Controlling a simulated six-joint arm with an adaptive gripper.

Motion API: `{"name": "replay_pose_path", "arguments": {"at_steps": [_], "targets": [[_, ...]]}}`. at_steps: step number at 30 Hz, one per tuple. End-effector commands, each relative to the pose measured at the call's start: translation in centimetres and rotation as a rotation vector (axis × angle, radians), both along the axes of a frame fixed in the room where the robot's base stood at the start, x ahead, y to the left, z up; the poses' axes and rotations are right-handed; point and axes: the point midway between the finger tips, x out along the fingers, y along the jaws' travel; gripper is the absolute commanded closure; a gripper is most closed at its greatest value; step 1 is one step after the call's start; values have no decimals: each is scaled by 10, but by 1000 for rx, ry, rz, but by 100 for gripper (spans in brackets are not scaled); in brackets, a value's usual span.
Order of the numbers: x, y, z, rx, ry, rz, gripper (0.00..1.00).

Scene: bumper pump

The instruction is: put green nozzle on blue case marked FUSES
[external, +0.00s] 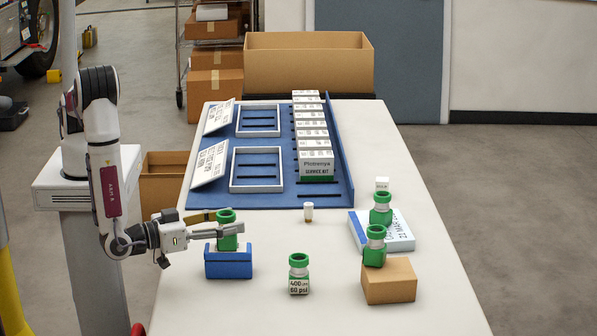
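A green nozzle (227,240) with a ringed top stands upright at the blue case (228,266), on the near left of the table. It appears to be on or just above the case; I cannot tell whether they touch. No FUSES marking is legible on the case from here. My gripper (236,222) reaches in from the left, level with the nozzle, one finger in front of it and one behind. The near finger crosses the nozzle and hides part of it. I cannot tell whether the fingers press on it.
A green-topped bottle (299,275) stands right of the case. Similar green pieces sit on a cardboard box (390,284) and on a white-and-blue package (396,237). A small white-capped piece (308,213) stands mid-table. A blue rack (270,198) with white boxes fills the back.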

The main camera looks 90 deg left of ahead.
Motion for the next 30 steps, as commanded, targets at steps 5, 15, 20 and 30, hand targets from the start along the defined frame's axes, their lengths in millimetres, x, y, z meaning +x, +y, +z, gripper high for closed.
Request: {"name": "replay_pose_path", "arguments": {"at_steps": [5,15,20,30], "targets": [[0,0,1,0,0,0,54],[-17,-8,3,0,0,-3,54],[-35,-15,3,-1,0,-3,54],[-76,-33,3,0,-1,-2,54]]}}
